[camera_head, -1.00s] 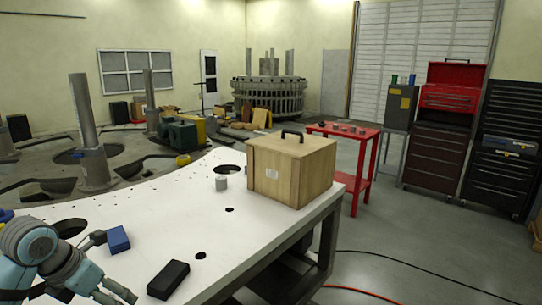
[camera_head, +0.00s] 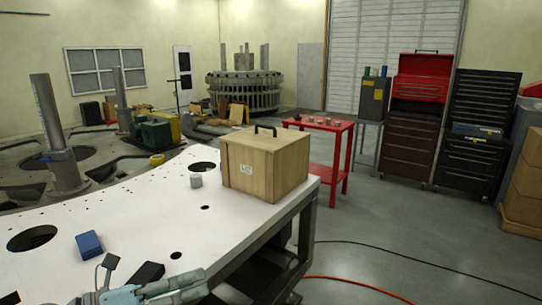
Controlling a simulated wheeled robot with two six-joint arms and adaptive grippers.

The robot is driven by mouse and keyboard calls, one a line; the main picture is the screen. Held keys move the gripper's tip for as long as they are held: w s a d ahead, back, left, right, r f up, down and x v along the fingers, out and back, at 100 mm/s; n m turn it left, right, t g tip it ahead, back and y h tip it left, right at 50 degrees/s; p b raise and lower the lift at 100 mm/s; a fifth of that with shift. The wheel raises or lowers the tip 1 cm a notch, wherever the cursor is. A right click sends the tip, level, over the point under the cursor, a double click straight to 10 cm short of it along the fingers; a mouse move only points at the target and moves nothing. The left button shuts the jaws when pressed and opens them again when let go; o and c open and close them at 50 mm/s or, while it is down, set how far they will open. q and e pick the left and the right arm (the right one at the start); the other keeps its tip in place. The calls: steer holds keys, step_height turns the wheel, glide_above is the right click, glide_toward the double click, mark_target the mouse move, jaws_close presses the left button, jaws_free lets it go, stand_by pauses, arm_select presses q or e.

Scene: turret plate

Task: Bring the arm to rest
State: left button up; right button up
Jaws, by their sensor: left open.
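My left gripper (camera_head: 204,282) is low in the head view, over the near part of the white plate (camera_head: 130,220). Its fingers point right and are apart, with nothing seen between them. A black block (camera_head: 148,272) lies just behind the gripper and is partly hidden by it. I cannot tell whether they touch. A blue block (camera_head: 89,244) lies on the plate farther left, clear of the gripper. My right gripper is not in view.
A wooden box (camera_head: 265,165) with a black handle stands at the plate's far right corner, beside a small grey cylinder (camera_head: 196,181). A red cart (camera_head: 318,125) and tool chests (camera_head: 412,145) stand beyond. An orange hose (camera_head: 350,283) and black cable cross the floor.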

arm_select(q)
steer(key=a+r+n+t+y, duration=0.3)
steer(key=a+r+n+t, duration=0.3)
steer(key=n+t, duration=0.75)
steer(key=s+a+f+n+g+y, duration=0.1)
steer(key=a+f+n+g+y, duration=0.3)
steer(key=f+n+y, duration=0.5)
steer(key=s+a+f+n+g+y, duration=0.1)
steer(key=a+f+n+y, duration=0.45)
steer(key=n, duration=0.55)
steer(key=s+f+n+g, duration=0.3)
steer(key=s+f+g, duration=0.4)
steer(key=f, duration=0.4)
steer(key=s+d+f+n+g+h, duration=0.1)
steer(key=s+d+f+g, duration=0.3)
steer(key=s, duration=0.4)
steer(key=s+d+f+n+g+h, duration=0.1)
steer(key=s+d+f+g+h, duration=0.15)
steer(key=s+f, duration=0.4)
steer(key=s+a+f+g, duration=0.1)
steer(key=s+f, duration=0.1)
steer(key=f, duration=0.9)
steer(key=s+a+f+g, duration=0.1)
steer(key=s+f, duration=0.1)
steer(key=f, duration=0.9)
steer(key=s+f+g, duration=0.1)
steer(key=s+f, duration=0.9)
steer(key=s, duration=0.2)
steer(key=shift+a+y, duration=0.2)
steer(key=shift+y, duration=0.2)
